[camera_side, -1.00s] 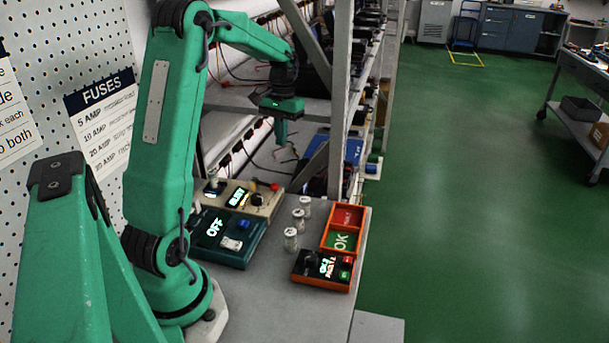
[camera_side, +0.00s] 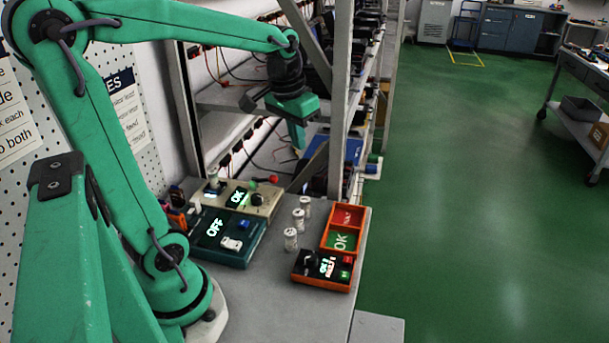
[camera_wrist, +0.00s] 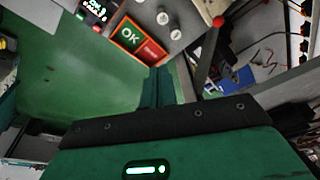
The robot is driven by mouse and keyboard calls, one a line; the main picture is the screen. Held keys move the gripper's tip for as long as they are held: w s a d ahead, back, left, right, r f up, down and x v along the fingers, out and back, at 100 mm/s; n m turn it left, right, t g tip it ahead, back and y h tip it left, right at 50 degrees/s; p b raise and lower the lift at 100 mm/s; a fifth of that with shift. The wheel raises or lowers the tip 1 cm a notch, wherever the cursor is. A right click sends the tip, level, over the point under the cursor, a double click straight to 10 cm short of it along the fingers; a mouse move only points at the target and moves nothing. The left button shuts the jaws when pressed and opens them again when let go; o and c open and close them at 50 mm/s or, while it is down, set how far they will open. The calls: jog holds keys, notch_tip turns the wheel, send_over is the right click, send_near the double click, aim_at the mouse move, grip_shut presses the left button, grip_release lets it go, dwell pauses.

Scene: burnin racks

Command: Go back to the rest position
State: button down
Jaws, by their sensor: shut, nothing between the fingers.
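My gripper (camera_side: 299,140) hangs above the back of the bench, near the rack's upright, clear of the boxes below. Its fingers also show in the wrist view (camera_wrist: 160,86), pressed together with nothing between them. The arm reaches from its base on the bench, its elbow bent back toward the pegboard at the upper left. No rest position is marked in view.
On the bench stand a beige box reading OK (camera_side: 262,208), a teal box reading OFF (camera_side: 236,257), several white cylinders (camera_side: 291,240), an orange OK/fail tray (camera_side: 326,240) and an orange-edged meter (camera_side: 313,284). Rack shelves (camera_side: 230,99) stand behind. The green floor (camera_side: 460,220) is open.

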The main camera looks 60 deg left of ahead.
jog(key=s+d+m+t, duration=0.2)
jog(key=s+d+t, duration=0.1)
jog(key=s+d, duration=0.6)
jog(key=shift+d+f+m+h, duration=0.25)
jog(key=shift+d+m+h, duration=0.15)
jog(key=shift+d, duration=0.1)
